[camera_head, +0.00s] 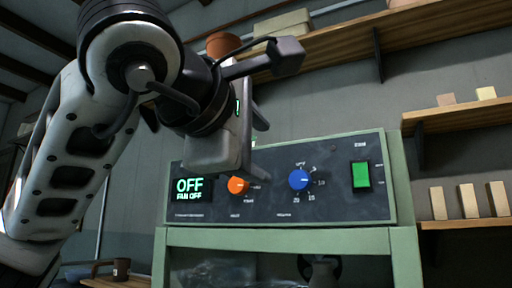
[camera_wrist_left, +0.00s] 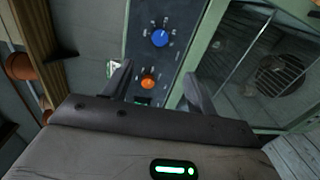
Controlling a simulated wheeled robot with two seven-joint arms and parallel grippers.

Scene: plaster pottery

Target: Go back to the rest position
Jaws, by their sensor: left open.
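My left gripper (camera_head: 256,132) is raised in front of the control panel (camera_head: 330,205) in the head view, its arm coming in from the left. In the left wrist view its two fingers (camera_wrist_left: 158,88) stand apart with nothing between them. The orange knob (camera_head: 237,185) lies just below and beyond the gripper; it also shows between the fingers in the wrist view (camera_wrist_left: 148,81). A blue knob (camera_head: 299,180) and a lit green switch (camera_head: 361,175) are farther right on the panel. A display (camera_head: 192,189) reads OFF and FAN OFF. My right gripper is not in view.
The panel tops a green-framed cabinet (camera_head: 290,238) with a glass front; a fan (camera_wrist_left: 277,75) shows behind it. Wooden shelves (camera_head: 465,117) with small blocks are at the right. A terracotta pot (camera_head: 222,43) is high behind the gripper.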

